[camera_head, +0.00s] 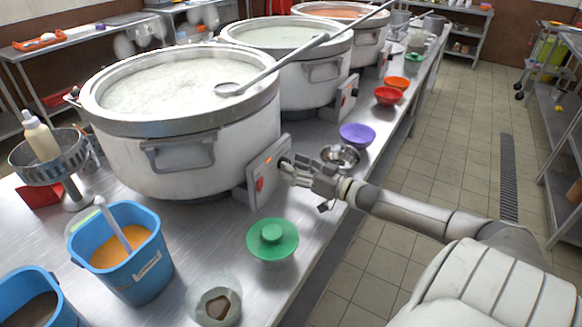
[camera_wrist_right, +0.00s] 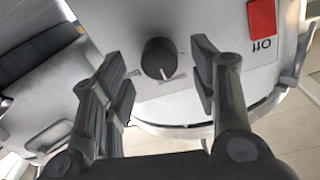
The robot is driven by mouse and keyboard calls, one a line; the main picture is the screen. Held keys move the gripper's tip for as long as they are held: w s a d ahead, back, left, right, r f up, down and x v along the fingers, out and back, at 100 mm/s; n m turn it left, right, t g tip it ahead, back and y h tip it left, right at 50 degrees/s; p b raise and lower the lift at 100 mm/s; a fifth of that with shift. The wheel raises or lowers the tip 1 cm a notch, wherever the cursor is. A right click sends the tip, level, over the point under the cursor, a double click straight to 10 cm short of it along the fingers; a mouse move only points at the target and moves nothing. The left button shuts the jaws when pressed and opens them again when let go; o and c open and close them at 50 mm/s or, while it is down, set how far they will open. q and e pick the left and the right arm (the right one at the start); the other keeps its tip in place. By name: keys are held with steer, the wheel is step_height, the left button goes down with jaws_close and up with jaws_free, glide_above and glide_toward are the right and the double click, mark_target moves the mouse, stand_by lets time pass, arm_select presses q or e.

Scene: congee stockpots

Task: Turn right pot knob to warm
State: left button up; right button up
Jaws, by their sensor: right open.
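The nearest large pot (camera_head: 165,155) is full of pale congee and has a control box (camera_head: 262,172) on its right side. My right gripper (camera_head: 288,166) is at this box and hides the knob in the head view. In the right wrist view the black round knob (camera_wrist_right: 158,57) has a pale pointer mark directed toward the picture's lower right. My right gripper (camera_wrist_right: 160,85) is open there, with one finger on each side of the knob and gaps to both. An upside-down OFF label (camera_wrist_right: 262,45) is beside a red switch (camera_wrist_right: 262,17). My left gripper is not visible.
Two more pots (camera_head: 285,85) (camera_head: 345,35) stand behind in a row. A ladle (camera_head: 228,88) lies across the nearest pot. The tiled aisle at right is clear.

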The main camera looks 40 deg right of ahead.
steer(key=shift+x, duration=0.8)
steer(key=c, duration=1)
